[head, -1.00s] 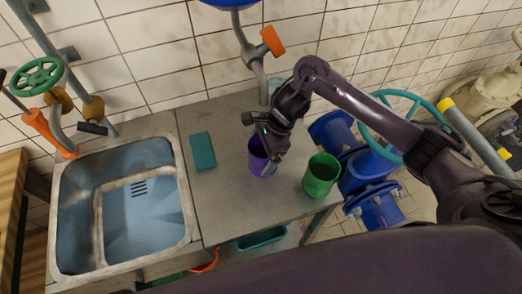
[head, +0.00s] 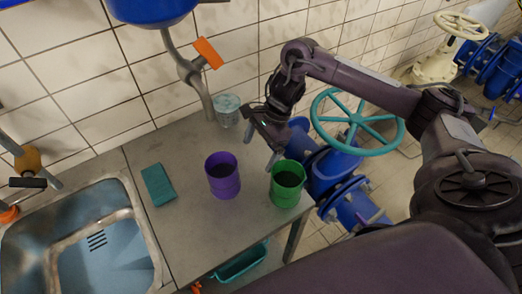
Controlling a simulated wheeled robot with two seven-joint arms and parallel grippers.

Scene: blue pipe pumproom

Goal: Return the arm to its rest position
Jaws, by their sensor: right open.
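My right arm reaches in from the right in the head view. Its gripper (head: 272,150) is open and empty, above the right part of the grey counter (head: 185,230), behind the green cup. A purple cup (head: 223,178) stands upright on the counter, to the left of the gripper and apart from it. A green cup (head: 286,186) stands upright near the counter's right edge. My left gripper is not in view.
A metal sink (head: 85,245) is at the left. A teal sponge-like block (head: 158,186) and a pale glass-like container (head: 227,110) are on the counter. A teal handwheel (head: 356,119) and blue pipes (head: 340,172) stand close to the right.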

